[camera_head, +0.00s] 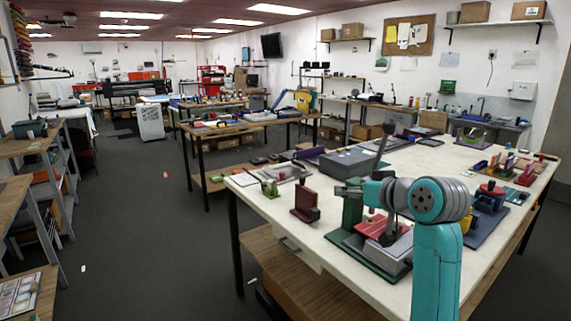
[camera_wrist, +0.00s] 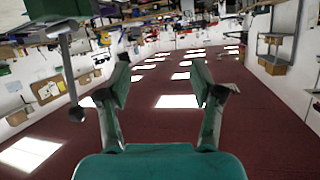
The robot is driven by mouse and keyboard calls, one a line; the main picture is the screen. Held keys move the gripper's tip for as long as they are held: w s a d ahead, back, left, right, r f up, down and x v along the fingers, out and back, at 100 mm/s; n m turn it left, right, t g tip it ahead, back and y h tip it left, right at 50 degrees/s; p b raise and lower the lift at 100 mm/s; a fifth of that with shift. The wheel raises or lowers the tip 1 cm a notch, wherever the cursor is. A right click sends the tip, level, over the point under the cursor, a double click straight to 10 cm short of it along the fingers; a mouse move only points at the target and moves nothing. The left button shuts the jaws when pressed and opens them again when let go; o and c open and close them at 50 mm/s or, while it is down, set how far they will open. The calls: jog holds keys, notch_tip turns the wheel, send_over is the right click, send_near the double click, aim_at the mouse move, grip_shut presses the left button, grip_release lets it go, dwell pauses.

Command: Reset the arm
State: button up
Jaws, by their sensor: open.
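My gripper (camera_wrist: 161,80) is open in the wrist view, with its two fingers apart and nothing between them. That view is upside down, so the dark red ceiling fills its lower part. In the head view my teal arm stands in front of the white worktable (camera_head: 455,160), and the gripper's fingers cannot be made out clearly there. A green hand press (camera_head: 352,212) with a dark lever stands on the table close to the arm's end. Part of the press and its lever also show at the upper left of the wrist view (camera_wrist: 70,65), beside the gripper and apart from it.
A grey case (camera_head: 350,161) lies behind the press. A dark red block-like item (camera_head: 305,204) stands at the table's left part. Small coloured tools and a red-topped item (camera_head: 490,190) crowd the right side. A wooden workbench (camera_head: 245,124) stands farther back. Dark floor (camera_head: 150,230) is open to the left.

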jog(key=s+f+m+h, duration=0.1)
jog(key=s+f, duration=0.3)
jog(key=f, duration=0.6)
jog(key=s+d+f+m+t+h, duration=0.1)
jog(key=s+f, duration=0.3)
jog(key=f, duration=0.5)
jog(key=s+f+m+h, duration=0.1)
jog(key=s+f, duration=0.3)
jog(key=f, duration=0.6)
jog(key=s+f+m, duration=0.1)
jog(key=s+f, duration=0.6)
jog(key=s, duration=0.2)
jog(key=s+d+f+h, duration=0.15)
jog(key=s+f, duration=0.35)
jog(key=s, duration=0.6)
jog(key=s+r, duration=0.3)
jog(key=s, duration=1.1)
jog(key=s+r+t+h, duration=0.1)
jog(key=s+r, duration=0.2)
jog(key=s, duration=1.1)
jog(key=shift+s+r+n, duration=0.3)
jog(key=shift+r+n, duration=0.1)
